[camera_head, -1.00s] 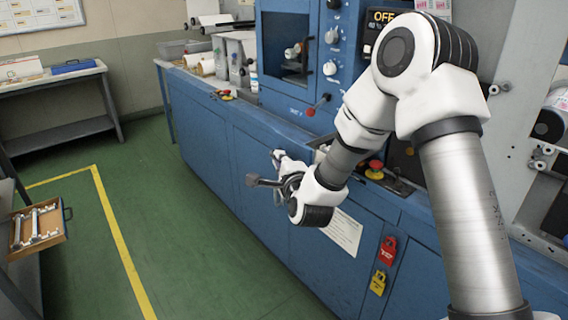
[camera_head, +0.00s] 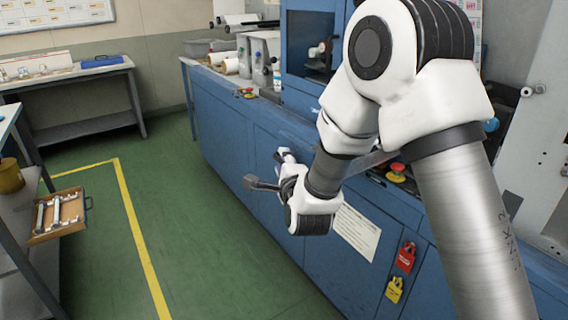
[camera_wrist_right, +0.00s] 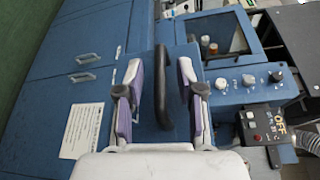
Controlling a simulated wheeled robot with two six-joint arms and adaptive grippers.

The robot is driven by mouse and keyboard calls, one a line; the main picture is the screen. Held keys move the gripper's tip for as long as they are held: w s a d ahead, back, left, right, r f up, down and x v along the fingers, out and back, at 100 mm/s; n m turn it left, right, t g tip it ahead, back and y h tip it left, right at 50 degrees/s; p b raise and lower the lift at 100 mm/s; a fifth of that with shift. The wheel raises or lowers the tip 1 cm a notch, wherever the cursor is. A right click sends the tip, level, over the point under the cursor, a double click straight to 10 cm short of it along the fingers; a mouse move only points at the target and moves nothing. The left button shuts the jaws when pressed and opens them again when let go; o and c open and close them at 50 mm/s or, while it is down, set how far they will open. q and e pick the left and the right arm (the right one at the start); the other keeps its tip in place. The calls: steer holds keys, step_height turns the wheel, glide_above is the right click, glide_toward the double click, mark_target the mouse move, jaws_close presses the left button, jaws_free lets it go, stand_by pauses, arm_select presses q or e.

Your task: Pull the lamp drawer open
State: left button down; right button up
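My right gripper (camera_head: 265,170) reaches the front of the blue machine (camera_head: 225,140) in the head view, with its two fingers spread. In the right wrist view the gripper (camera_wrist_right: 160,100) is open, and a black bar handle (camera_wrist_right: 162,85) on a blue front shows between its fingers. I see no clear contact, and the fingers are not closed on it. I cannot tell whether this is the lamp drawer's handle. In the head view the handle is not visible. My left gripper is not in view.
A wooden tray or drawer (camera_head: 58,217) with white tube-like parts sticks out at the left bench, with a yellowish container (camera_head: 10,176) above. Red and yellow padlocks (camera_head: 404,257) hang on the machine's front. Green floor (camera_head: 195,230) is clear between bench and machine.

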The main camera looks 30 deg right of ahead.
steer(key=v, duration=0.7)
steer(key=shift+s, duration=0.25)
steer(key=shift+f, duration=0.1)
